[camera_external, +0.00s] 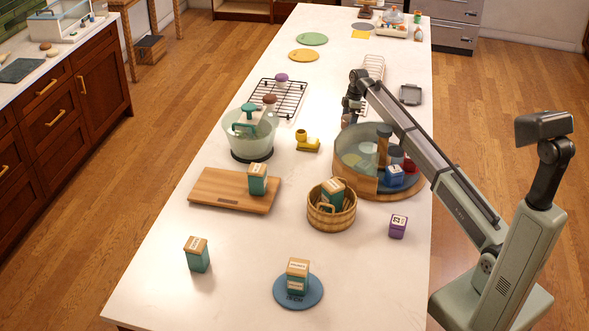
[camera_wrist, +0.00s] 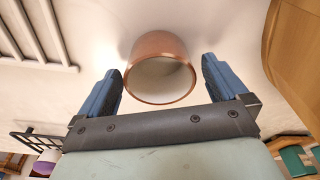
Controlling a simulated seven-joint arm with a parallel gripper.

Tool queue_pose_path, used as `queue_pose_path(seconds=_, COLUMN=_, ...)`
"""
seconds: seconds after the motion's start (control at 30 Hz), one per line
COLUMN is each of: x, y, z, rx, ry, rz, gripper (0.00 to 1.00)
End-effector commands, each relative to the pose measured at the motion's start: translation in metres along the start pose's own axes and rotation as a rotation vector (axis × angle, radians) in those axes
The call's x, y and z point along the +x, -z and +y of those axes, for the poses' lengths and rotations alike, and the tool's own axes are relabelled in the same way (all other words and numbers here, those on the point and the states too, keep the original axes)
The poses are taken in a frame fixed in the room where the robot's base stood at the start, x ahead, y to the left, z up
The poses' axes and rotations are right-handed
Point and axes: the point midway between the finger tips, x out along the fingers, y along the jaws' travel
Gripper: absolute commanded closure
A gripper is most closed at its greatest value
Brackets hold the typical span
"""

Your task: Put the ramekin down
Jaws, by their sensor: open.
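The ramekin (camera_wrist: 160,68) is a copper-brown round cup with a pale inside. In the wrist view it sits between the two blue fingers of my gripper (camera_wrist: 163,66), with a gap on each side. The fingers are open. The ramekin appears to rest on the white counter (camera_wrist: 95,85), its open mouth showing to the camera. In the external view my gripper (camera_external: 350,108) is low over the counter behind the round wooden tray, and the ramekin is mostly hidden there.
The round divided tray (camera_external: 382,191) with jars stands close in front of my gripper. A black wire rack (camera_external: 292,97) with shakers is to the left, a pale rack (camera_external: 372,68) behind, a grey tray (camera_external: 411,94) to the right. A yellow object (camera_external: 307,141) lies left of the tray.

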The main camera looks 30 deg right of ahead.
Motion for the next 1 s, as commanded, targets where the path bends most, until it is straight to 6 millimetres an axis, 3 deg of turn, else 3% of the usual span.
queue_pose_path(seconds=0.17, x=-0.016, y=0.001, z=0.001, rx=0.0, ry=-0.002, rz=0.001, gripper=0.0)
queue_pose_path(seconds=0.7, x=-0.107, y=0.0, z=0.001, rx=0.0, ry=-0.002, rz=0.0, gripper=0.0)
queue_pose_path(seconds=1.0, x=-0.122, y=0.0, z=0.0, rx=0.0, ry=0.001, rz=0.0, gripper=0.0)
